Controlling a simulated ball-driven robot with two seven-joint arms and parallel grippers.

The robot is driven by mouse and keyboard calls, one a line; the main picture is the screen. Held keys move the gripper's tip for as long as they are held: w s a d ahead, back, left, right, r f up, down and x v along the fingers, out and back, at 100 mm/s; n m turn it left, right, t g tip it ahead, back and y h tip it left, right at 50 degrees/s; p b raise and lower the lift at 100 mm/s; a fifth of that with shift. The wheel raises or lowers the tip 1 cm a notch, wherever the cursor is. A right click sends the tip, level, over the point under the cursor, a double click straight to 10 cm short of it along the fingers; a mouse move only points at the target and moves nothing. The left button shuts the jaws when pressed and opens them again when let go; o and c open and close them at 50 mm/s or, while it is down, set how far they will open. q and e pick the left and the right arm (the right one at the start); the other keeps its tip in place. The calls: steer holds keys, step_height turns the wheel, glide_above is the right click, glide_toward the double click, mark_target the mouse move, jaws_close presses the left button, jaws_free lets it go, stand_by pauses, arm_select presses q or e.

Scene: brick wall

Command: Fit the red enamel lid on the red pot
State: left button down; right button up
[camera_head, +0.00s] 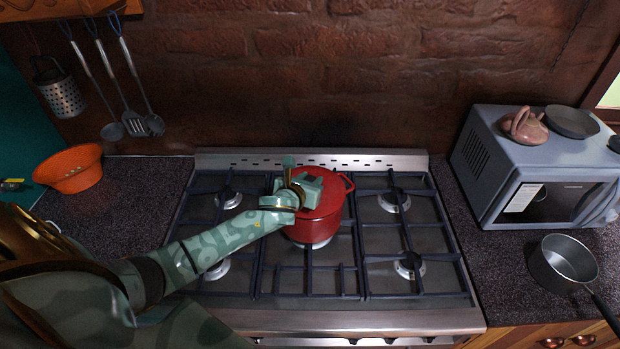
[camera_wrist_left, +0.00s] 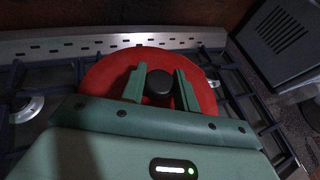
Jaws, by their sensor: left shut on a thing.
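The red pot (camera_head: 320,231) stands upright on the middle of the gas stove, with one side handle showing at its right. The red enamel lid (camera_head: 334,200) is over the pot's mouth, partly hidden by my left gripper (camera_head: 308,187). I cannot tell whether it rests fully on the rim. In the left wrist view the red lid (camera_wrist_left: 108,74) fills the middle. Its black knob (camera_wrist_left: 159,83) is between the two green fingers of my left gripper (camera_wrist_left: 160,76), which is shut on it. My right gripper is not in view.
The stove (camera_head: 350,317) has several burners with dark grates, otherwise empty. An orange bowl (camera_head: 70,168) is on the left counter. A grey microwave (camera_head: 520,170) and a saucepan (camera_head: 563,263) are on the right counter. Utensils hang on the brick wall at left.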

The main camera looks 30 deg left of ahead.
arm_select(q)
steer(key=shift+r, duration=0.1)
stand_by(0.6)
steer(key=shift+f, duration=0.55)
stand_by(0.6)
steer(key=c, duration=1)
jaws_free()
steer(key=shift+s, duration=0.1)
steer(key=p+v, duration=0.1)
steer(key=v, duration=1.5)
steer(key=shift+p, duration=0.35)
steer(key=shift+s+d, duration=0.1)
